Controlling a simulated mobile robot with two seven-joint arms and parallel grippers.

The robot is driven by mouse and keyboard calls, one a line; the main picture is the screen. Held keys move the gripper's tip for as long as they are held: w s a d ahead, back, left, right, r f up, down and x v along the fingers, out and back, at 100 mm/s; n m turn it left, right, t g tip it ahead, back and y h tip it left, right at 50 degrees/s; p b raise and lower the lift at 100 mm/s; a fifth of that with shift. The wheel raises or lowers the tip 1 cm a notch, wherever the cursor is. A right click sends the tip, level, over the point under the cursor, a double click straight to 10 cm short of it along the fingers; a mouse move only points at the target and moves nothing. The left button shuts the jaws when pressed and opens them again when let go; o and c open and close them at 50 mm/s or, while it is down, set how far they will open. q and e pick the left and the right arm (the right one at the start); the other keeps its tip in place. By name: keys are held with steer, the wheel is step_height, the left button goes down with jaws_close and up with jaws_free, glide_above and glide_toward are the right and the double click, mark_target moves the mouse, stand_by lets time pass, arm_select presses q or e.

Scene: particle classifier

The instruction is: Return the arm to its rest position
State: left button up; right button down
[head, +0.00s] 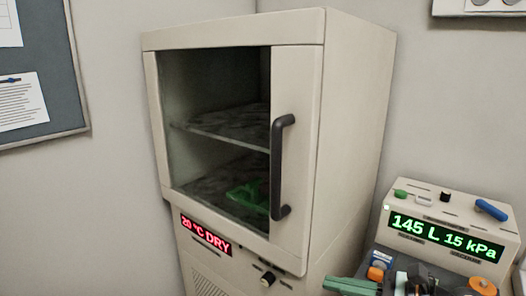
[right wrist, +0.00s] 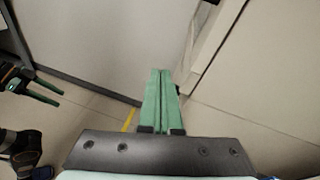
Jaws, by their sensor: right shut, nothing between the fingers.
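My right gripper (head: 328,285) shows at the bottom edge of the head view, its green fingers pointing left, below and in front of the cabinet. In the right wrist view its two green fingers (right wrist: 160,72) lie together, shut with nothing between them. My left gripper (right wrist: 58,94) shows at the left of the right wrist view, its two green fingers apart and empty. It is not in the head view.
A beige drying cabinet (head: 348,130) stands in the middle, its door with a dark handle (head: 278,165) closed. A green object (head: 248,196) lies inside on the lower level. Its display (head: 205,234) reads 20 °C DRY. A device (head: 447,216) reading 145 L, 15 kPa stands right.

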steer(key=s+d+f+m+t+h+p, duration=0.1)
steer(key=s+f+m+t+h, duration=0.3)
steer(key=m, duration=0.7)
steer(key=w+f+m+t+h, duration=0.1)
steer(key=f+m, duration=0.5)
steer(key=m, duration=0.5)
steer(key=s+d+f+m+t+h+p, duration=0.1)
steer(key=s+f+m+t+h, duration=0.3)
steer(key=m, duration=0.8)
steer(key=s+f+m+g+h, duration=0.2)
steer(key=s+f+m+g, duration=0.5)
steer(key=s+f+m, duration=0.5)
step_height(320, 180, down, 4)
steer(key=shift+s+a+r+m+g, duration=0.1)
steer(key=shift+s+a+m+g, duration=0.35)
steer(key=shift+m, duration=0.55)
steer(key=shift+d, duration=0.1)
